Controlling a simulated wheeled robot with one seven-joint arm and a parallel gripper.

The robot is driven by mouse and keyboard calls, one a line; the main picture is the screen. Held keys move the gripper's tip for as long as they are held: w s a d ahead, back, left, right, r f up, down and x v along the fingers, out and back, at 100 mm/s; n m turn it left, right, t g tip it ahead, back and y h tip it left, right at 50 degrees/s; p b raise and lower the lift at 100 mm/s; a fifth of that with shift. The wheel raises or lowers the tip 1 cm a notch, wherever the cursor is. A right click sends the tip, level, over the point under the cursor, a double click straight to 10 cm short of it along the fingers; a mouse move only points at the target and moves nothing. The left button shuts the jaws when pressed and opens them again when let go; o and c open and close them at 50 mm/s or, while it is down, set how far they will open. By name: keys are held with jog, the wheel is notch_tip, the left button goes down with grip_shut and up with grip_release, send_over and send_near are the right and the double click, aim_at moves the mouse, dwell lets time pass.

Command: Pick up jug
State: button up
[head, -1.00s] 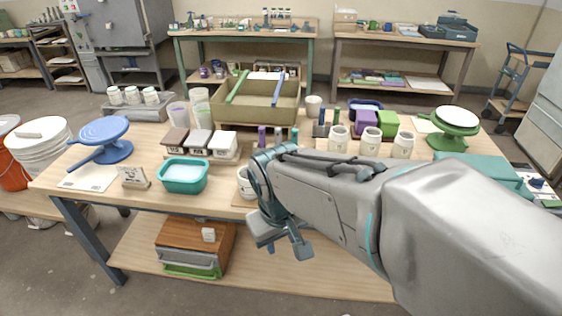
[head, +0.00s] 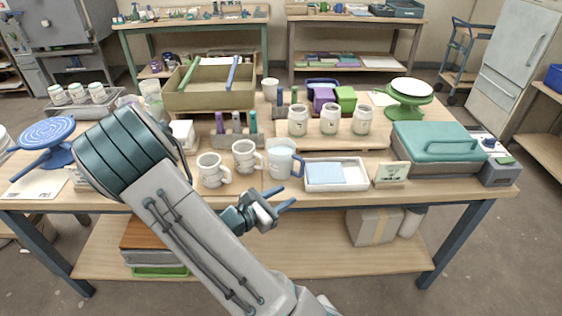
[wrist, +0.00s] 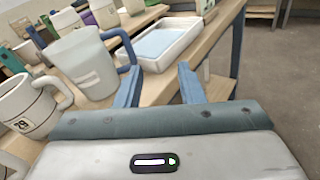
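The jug (head: 282,159) is a pale, translucent vessel with a blue handle on its right side. It stands upright near the front edge of the table, between a white mug and a white tray. My gripper (head: 281,202) is in front of the table edge, just below and in front of the jug, with its blue fingers apart and nothing between them. In the wrist view the jug (wrist: 84,66) is at upper left, its blue handle reaching toward the left finger. The open fingers (wrist: 158,85) are apart, and I cannot tell whether the left one touches the handle.
White mugs (head: 213,171) (head: 246,157) stand left of the jug. A white tray (head: 350,187) with a pale blue sheet is close on its right. Several lidded jars (head: 329,119) stand behind. Free floor lies in front of the table.

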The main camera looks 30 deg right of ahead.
aim_at(301, 170)
jog(key=w+d+n+t, duration=0.1)
jog(key=w+d, duration=0.1)
jog(key=d, duration=0.2)
jog(key=w+d+f+n+t, duration=0.1)
jog(key=w+d, duration=0.2)
jog(key=d, duration=0.1)
jog(key=w+d+n+t+p, duration=0.1)
jog(key=w+d+n, duration=0.1)
jog(key=d, duration=0.2)
jog(key=shift+w+d+f+t+h, duration=0.2)
jog(key=shift+d+f+t+h, duration=0.1)
jog(key=shift+d+f+h, duration=0.1)
jog(key=shift+a, duration=0.1)
grip_shut()
